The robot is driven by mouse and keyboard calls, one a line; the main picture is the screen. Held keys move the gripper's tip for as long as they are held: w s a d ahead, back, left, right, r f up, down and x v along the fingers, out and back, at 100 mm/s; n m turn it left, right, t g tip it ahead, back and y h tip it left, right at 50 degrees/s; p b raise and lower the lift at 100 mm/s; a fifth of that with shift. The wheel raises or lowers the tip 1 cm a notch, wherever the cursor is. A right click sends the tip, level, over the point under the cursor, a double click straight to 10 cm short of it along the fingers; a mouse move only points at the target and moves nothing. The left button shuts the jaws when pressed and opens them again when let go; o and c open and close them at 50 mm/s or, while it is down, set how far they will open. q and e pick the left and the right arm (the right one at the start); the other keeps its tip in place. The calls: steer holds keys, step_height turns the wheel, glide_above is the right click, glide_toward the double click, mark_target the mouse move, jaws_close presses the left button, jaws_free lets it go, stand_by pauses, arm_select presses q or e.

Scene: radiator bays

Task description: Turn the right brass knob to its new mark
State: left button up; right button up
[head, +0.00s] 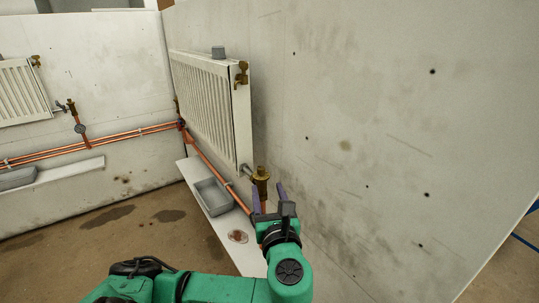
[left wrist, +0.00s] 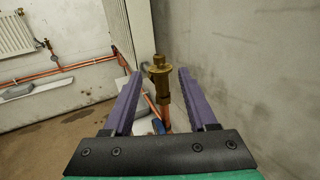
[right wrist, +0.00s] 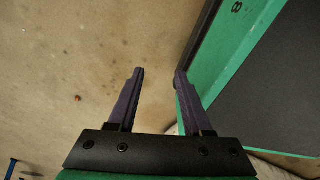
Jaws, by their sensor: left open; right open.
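A brass knob on a valve (head: 261,178) stands at the lower right corner of the near white radiator (head: 208,100). In the left wrist view the brass knob and valve (left wrist: 159,77) show between and beyond the fingers, on a copper pipe. My left gripper (head: 267,195) is open, just below and in front of the valve, with its two purple fingers pointing toward it. I cannot tell whether they touch it. No mark on the knob can be made out. My right gripper (right wrist: 156,74) is open and empty above the bare floor.
A narrow white ledge (head: 236,258) under the radiator bears a grey tray (head: 213,196) and a small round dish (head: 237,236). Copper pipes (head: 205,160) run along the walls. Another radiator (head: 22,92) hangs at the left. Bare wall lies right of the valve.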

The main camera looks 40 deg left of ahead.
mark_target(261, 171)
arm_select(q)
steer(key=x, duration=1.4)
steer(key=shift+s+a+f, duration=0.1)
steer(key=shift+c, duration=0.3)
jaws_close()
